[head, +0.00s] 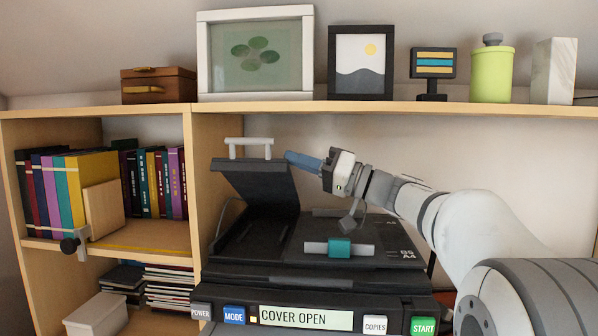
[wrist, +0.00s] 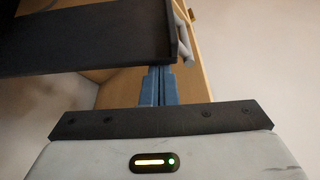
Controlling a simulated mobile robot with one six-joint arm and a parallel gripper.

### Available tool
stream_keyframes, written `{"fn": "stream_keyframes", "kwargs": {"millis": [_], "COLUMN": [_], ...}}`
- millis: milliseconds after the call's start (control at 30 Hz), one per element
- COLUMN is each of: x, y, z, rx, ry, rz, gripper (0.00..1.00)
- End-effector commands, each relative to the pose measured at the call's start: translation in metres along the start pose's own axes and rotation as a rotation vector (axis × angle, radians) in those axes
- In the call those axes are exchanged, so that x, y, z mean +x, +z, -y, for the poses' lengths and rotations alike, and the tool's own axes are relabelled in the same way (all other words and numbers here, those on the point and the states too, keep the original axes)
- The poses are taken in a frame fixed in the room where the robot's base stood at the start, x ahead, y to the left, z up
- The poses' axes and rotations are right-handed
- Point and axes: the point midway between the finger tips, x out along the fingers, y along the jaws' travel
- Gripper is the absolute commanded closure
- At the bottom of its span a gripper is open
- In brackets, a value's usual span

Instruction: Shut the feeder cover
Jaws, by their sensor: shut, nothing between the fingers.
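The feeder cover (head: 255,185) is a dark flap, raised and tilted up at the left of the black copier (head: 290,285). A pale bar handle (head: 249,142) stands on its upper edge. The copier's display (head: 306,317) reads "COVER OPEN". My gripper (head: 289,156), with blue fingers, is at the cover's upper right, close to its top edge; I cannot tell if they touch. In the wrist view the closed fingers (wrist: 158,72) point up beside the dark cover (wrist: 75,38), with the handle (wrist: 184,36) beyond. The fingers are together and hold nothing.
A shelf (head: 400,106) runs above the copier, with frames and a green jar (head: 492,73) on it. A bookcase (head: 192,170) with books stands close on the left. A pale bar with a teal block (head: 340,247) sits on the copier top. The wall behind is bare.

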Motion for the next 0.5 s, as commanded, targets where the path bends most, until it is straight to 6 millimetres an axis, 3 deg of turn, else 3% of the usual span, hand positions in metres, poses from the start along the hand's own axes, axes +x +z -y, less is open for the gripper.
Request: {"fn": "stream_keyframes", "kwargs": {"millis": [33,500], "x": [-0.003,-0.016], "y": [0.01,0.048], "z": [-0.004,-0.005], "rx": [-0.015,-0.126], "ry": [-0.006,-0.045], "rz": [0.0,0.0], "gripper": [1.0,1.0]}}
